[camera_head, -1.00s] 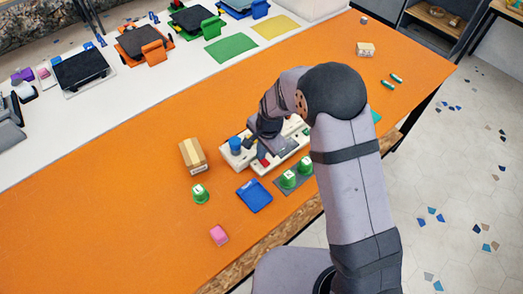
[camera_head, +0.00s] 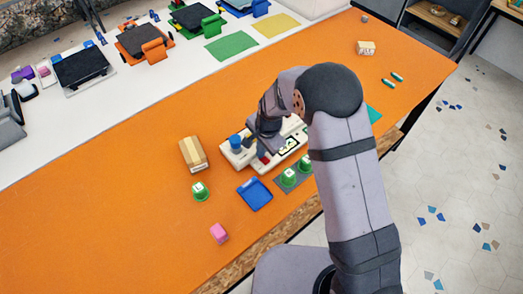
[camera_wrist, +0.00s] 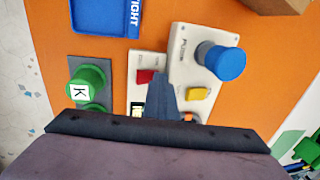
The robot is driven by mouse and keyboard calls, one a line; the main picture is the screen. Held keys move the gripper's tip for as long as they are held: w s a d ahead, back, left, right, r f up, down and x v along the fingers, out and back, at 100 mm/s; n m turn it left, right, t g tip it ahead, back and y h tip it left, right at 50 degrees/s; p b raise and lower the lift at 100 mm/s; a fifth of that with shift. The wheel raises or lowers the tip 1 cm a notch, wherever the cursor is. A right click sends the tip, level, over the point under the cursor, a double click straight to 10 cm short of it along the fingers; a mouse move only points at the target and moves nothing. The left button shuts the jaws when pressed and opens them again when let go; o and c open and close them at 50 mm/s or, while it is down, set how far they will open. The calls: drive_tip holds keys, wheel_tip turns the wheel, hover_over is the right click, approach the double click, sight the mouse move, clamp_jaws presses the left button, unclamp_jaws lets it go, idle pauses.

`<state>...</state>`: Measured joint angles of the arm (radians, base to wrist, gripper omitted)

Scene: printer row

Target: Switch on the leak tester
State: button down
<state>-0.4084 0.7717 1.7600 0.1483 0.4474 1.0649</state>
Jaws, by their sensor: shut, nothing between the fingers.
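A white panel device (camera_head: 281,159) sits on the orange table with a red switch (camera_wrist: 145,76) and a black-framed display (camera_head: 288,146) showing a light face with a green mark. Beside it is a white block (camera_wrist: 190,50) with a blue knob (camera_wrist: 220,60), which also shows in the head view (camera_head: 236,143), and a yellow button (camera_wrist: 198,94). I cannot read which is labelled leak tester. My gripper (camera_wrist: 160,80) is shut and empty, its tip over the panel right beside the red switch. Contact with the switch cannot be told. My fingers hide part of the panel.
A blue tray (camera_wrist: 100,32) lies near the panel. Green lettered pieces (camera_head: 289,177) stand on a grey plate, another green piece (camera_head: 200,191) nearer. A tan box (camera_head: 193,154) stands left and a pink block (camera_head: 219,232) in front.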

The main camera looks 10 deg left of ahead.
sight(266, 161)
drive_tip(key=shift+s+d+f, duration=0.1)
drive_tip(key=shift+s+d, duration=0.05)
drive_tip(key=shift+s, duration=0.05)
drive_tip(key=shift+s+d, duration=0.5)
drive_tip(key=shift+w, duration=0.15)
drive_tip(key=shift+r+p, duration=0.25)
drive_tip(key=shift+p, duration=0.05)
drive_tip(key=shift+r, duration=0.15)
drive_tip(key=r+p, duration=0.3)
drive_tip(key=r, duration=0.1)
drive_tip(key=shift+s+d+p, duration=0.15)
drive_tip(key=shift+s+p, duration=0.1)
drive_tip(key=shift+p, duration=0.15)
drive_tip(key=shift+r+b, duration=0.2)
drive_tip(key=shift+b, duration=0.25)
wheel_tip(266, 161, up, 9)
drive_tip(key=s+d+b, duration=0.1)
drive_tip(key=b, duration=0.1)
drive_tip(key=shift+s+d, duration=0.15)
